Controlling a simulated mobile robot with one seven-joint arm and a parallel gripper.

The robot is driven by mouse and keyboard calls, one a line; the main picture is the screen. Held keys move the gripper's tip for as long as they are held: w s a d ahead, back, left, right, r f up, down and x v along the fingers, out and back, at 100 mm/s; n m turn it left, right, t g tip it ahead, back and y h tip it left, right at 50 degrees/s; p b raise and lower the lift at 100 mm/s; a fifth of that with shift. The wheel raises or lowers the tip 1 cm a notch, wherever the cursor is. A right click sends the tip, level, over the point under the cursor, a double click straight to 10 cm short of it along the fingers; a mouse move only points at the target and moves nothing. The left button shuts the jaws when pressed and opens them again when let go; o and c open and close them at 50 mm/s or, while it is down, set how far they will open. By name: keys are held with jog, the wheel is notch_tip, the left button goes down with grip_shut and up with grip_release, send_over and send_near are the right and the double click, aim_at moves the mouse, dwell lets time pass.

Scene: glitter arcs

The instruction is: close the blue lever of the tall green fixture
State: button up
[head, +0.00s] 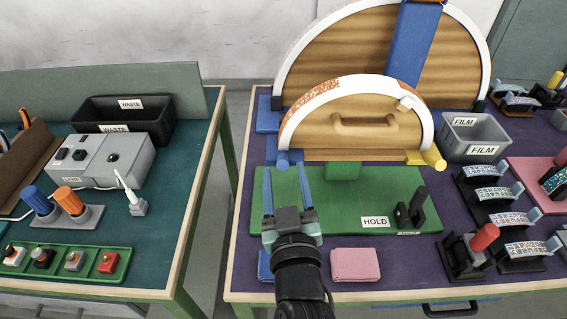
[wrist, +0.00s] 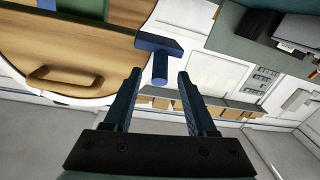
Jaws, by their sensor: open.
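The tall green fixture (head: 343,172) has a green base plate with a HOLD label and carries an upright half-round wooden board with a white and orange-speckled rim. The blue lever (head: 283,157) is at the board's lower left end. In the wrist view the blue lever (wrist: 160,68) shows as a round grip on a flat blue bar. My gripper (head: 286,169) is open. In the wrist view my gripper (wrist: 159,78) has the grip between its two fingertips or just beyond them; I cannot see contact.
A yellow lever (head: 434,158) is at the board's lower right end. A larger half-round board (head: 320,50) stands behind. A grey FILM bin (head: 475,135) is to the right. Dark clamps (head: 411,210) stand on the green plate. A pink cloth (head: 355,264) lies near the front edge.

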jog(key=shift+w+a, duration=0.1)
jog(key=shift+w, duration=1.05)
grip_shut()
